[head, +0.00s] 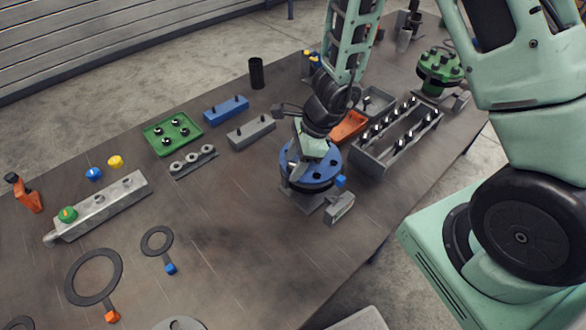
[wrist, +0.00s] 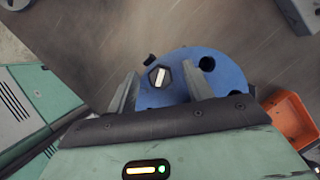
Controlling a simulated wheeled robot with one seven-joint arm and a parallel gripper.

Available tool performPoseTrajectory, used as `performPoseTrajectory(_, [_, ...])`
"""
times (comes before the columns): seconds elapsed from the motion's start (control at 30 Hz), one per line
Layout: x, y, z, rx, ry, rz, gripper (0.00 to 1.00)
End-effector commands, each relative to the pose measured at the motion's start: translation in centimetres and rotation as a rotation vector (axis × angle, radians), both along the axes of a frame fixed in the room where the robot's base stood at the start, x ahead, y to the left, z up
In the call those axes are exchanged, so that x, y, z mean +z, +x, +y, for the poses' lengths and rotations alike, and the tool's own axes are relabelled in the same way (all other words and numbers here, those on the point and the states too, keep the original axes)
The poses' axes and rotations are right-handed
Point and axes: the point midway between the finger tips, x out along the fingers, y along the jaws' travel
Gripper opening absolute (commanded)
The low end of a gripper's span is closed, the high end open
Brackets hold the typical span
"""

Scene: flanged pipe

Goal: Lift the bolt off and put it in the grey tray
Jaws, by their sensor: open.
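The blue flange (head: 322,172) stands on a pipe stub near the middle of the table. In the wrist view the blue flange (wrist: 184,90) shows dark round holes and one dark hex bolt head (wrist: 159,77) with a pale stripe. My gripper (wrist: 160,74) is open, its two fingers on either side of this bolt head; I cannot tell whether they touch it. In the head view my gripper (head: 302,164) is over the flange and hides the bolt. A small grey tray (head: 385,99) lies behind the flange, to the right.
An orange tray (head: 349,127) lies close behind the flange. A larger grey divided box (head: 371,164) with several bolts stands right of it. A green tray (head: 153,142) with bolts, a blue block (head: 226,110) and a grey block (head: 251,133) stand left.

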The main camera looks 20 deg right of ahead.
Motion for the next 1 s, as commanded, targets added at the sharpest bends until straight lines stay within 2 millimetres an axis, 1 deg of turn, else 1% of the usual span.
performPoseTrajectory(0.03, [0.0,0.0,0.0,0.000,0.000,0.000,0.51])
performPoseTrajectory(0.07, [0.0,0.0,0.0,0.000,0.000,0.000,0.48])
performPoseTrajectory(0.1, [0.0,0.0,0.0,0.000,0.000,0.000,0.37])
performPoseTrajectory(0.17, [0.0,0.0,0.0,0.000,0.000,0.000,0.20])
performPoseTrajectory(0.2, [0.0,0.0,0.0,0.000,0.000,0.000,0.09])
performPoseTrajectory(0.23, [0.0,0.0,0.0,0.000,0.000,0.000,0.01])
performPoseTrajectory(0.47, [0.1,0.0,0.0,0.000,0.001,-0.001,0.00])
performPoseTrajectory(0.57, [0.5,0.1,0.0,-0.001,0.001,-0.002,0.00])
performPoseTrajectory(0.67, [1.7,0.1,0.0,0.000,0.002,-0.004,0.00])
performPoseTrajectory(0.9, [6.6,0.1,0.0,0.001,0.001,-0.005,0.00])
performPoseTrajectory(1.0, [8.2,0.1,0.0,0.002,0.000,-0.004,0.00])
